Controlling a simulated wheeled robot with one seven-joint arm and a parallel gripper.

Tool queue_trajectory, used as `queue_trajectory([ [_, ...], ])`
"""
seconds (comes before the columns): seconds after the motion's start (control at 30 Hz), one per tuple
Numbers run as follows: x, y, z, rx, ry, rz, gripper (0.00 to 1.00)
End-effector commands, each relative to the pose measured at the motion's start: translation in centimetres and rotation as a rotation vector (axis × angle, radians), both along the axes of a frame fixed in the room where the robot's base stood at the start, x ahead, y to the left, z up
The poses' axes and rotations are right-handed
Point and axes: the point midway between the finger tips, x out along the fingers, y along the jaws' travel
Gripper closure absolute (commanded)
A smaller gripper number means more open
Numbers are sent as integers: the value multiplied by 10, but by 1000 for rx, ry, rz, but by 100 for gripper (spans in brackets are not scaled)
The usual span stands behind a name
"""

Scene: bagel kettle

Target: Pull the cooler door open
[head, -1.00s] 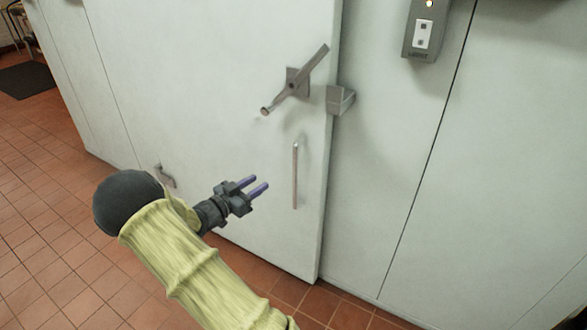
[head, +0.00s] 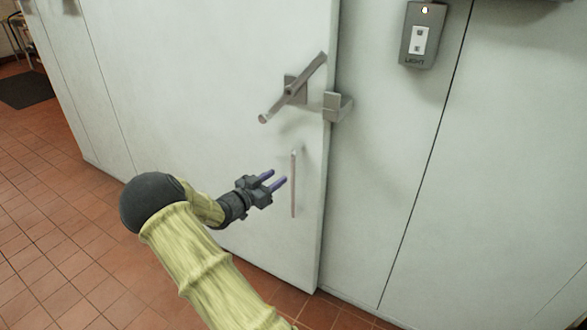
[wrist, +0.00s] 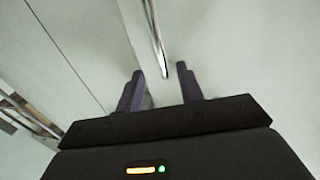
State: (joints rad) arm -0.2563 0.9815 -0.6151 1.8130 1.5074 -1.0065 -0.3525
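The cooler door (head: 200,90) is a large pale panel that looks shut in its wall. A thin vertical bar handle (head: 293,185) is on the door near its right edge. A tilted latch lever (head: 292,90) sits above the bar. My gripper (head: 275,180) is open and empty, just left of the bar in the head view. In the wrist view the bar (wrist: 156,35) lies beyond the two fingertips (wrist: 160,72), roughly in line with the gap between them. I see no contact with it.
A metal catch (head: 336,106) sits at the door's right edge. A grey light switch box (head: 420,36) is on the wall to the right. The red tile floor (head: 60,220) is clear at left, with a dark mat (head: 27,90) farther back.

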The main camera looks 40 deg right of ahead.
Motion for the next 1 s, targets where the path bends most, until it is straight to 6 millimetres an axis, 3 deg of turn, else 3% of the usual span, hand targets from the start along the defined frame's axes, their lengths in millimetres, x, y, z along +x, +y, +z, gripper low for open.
queue_trajectory([
  [0.3,9,-57,-1,-1,-1,-2,63],
  [0.5,13,-83,-1,0,-1,-1,63],
  [0.87,15,-90,0,1,0,1,63],
  [1.0,14,-90,0,1,0,-1,86],
])
